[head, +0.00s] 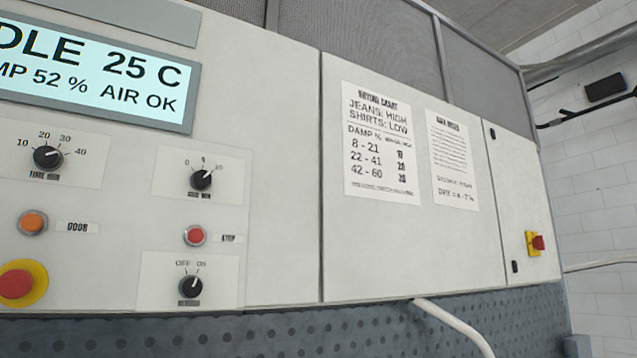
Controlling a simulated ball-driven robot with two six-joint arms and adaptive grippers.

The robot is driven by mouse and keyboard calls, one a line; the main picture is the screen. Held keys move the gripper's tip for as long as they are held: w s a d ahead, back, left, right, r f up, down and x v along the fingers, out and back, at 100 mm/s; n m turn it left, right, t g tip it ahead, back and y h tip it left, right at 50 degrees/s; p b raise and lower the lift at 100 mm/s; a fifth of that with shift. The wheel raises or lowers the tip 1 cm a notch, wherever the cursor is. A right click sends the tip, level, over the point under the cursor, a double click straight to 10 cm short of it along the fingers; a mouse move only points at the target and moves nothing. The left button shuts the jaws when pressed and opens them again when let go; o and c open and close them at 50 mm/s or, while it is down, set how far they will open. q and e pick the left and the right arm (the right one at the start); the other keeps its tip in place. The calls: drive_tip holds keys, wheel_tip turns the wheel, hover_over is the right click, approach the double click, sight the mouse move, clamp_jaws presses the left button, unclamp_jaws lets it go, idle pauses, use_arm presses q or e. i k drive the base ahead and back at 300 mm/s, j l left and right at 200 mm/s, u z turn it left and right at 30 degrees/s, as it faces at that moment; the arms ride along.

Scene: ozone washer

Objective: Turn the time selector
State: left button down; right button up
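The time selector (47,157) is a black round knob on a white plate at the left of the panel, with marks 10, 20, 30 and 40 around it. Its white pointer line points up and to the right, between about 20 and 40; the exact setting is hard to read. The small label under it is blurred but seems to start with "TIME". Neither gripper shows in the head view.
Nearby are a second knob (201,180), an OFF/ON knob (190,286), an orange DOOR button (33,223), a red button (195,236) and a red-yellow emergency stop (17,284). The display (95,75) reads 25 C, 52 %, AIR OK. A chart (381,145) hangs right.

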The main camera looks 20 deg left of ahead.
sight(46, 158)
drive_tip(key=k+j+u, duration=0.1)
drive_tip(key=j+u, duration=0.15)
drive_tip(key=j, duration=0.35)
drive_tip(key=j+u, duration=0.2)
drive_tip(key=j, duration=0.45)
